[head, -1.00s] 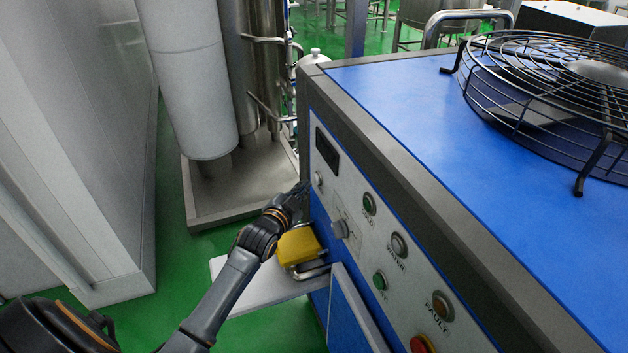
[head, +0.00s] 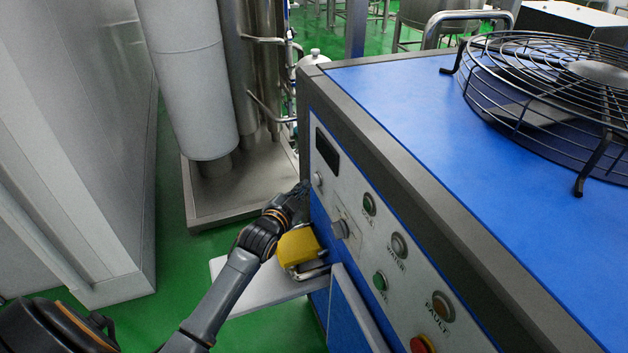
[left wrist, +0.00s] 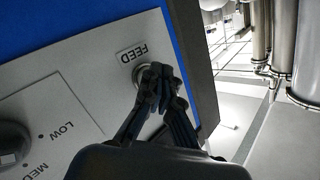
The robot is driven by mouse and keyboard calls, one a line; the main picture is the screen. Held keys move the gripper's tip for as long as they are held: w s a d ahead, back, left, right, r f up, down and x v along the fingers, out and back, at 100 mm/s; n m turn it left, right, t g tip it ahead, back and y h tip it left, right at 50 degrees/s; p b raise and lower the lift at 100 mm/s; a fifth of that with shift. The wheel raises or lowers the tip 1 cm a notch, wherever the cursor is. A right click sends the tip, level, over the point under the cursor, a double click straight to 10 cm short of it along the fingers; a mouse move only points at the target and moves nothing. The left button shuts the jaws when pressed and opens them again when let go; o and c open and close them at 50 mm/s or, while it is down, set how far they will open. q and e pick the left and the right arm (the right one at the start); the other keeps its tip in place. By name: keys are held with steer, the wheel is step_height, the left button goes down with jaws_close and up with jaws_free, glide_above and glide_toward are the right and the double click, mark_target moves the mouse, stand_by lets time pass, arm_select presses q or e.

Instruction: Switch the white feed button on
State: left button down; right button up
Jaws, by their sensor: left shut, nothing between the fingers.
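The white feed button (head: 317,179) is at the far upper end of the panel on the blue machine, below a dark display. My left gripper (head: 303,188) is shut and empty, with its fingertips right by the button. In the left wrist view the closed fingertips (left wrist: 158,72) overlap the feed button (left wrist: 139,74), covering much of it, just beside the FEED label (left wrist: 133,53). I cannot tell whether they touch it or whether it is pressed in. My right gripper is not in view.
A selector knob (head: 340,229), several round buttons and a red button (head: 422,344) sit along the panel (head: 362,244). A yellow object (head: 297,245) rests on a pale shelf (head: 262,289) below my left arm. A fan guard (head: 560,90) is on top of the machine.

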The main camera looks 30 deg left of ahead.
arm_select(q)
steer(key=shift+w+d, duration=0.1)
steer(key=shift+w+d, duration=0.25)
steer(key=shift+w, duration=0.05)
steer(key=shift+w+d, duration=0.1)
steer(key=shift+w, duration=0.05)
stand_by(0.8)
steer(key=shift+r+p, duration=0.1)
steer(key=shift+p, duration=0.2)
steer(key=shift+s+a+p, duration=0.3)
steer(key=shift+s+a, duration=0.15)
steer(key=shift+s, duration=0.1)
